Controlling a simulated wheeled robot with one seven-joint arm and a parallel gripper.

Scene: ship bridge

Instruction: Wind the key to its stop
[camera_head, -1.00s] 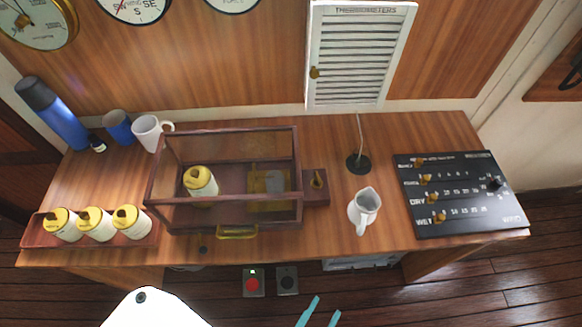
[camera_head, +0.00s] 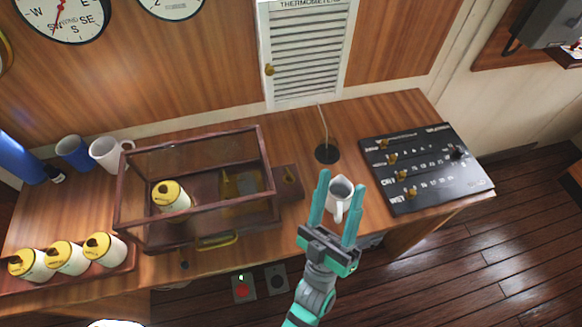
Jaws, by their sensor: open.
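A small brass key-like piece (camera_head: 290,175) stands on a dark wooden block (camera_head: 288,190) at the right end of a wooden-framed glass case (camera_head: 130,205). My gripper (camera_head: 340,184) is open, its teal fingers pointing away from me towards the desk. It is to the right of the block and apart from the brass piece. A white jug (camera_head: 338,205) shows between the fingers; I cannot tell how far below them it is. Inside the case are a white canister with a yellow top (camera_head: 170,197) and a brass part (camera_head: 238,190), partly hidden by the frame.
Several yellow-topped canisters (camera_head: 68,258) stand in a tray at left. Mugs (camera_head: 106,153) and a blue flask (camera_head: 18,155) stand behind. A dark stand with a thin rod (camera_head: 327,153) is behind the jug. A black panel (camera_head: 425,170) lies at right. Clear desk lies around the stand.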

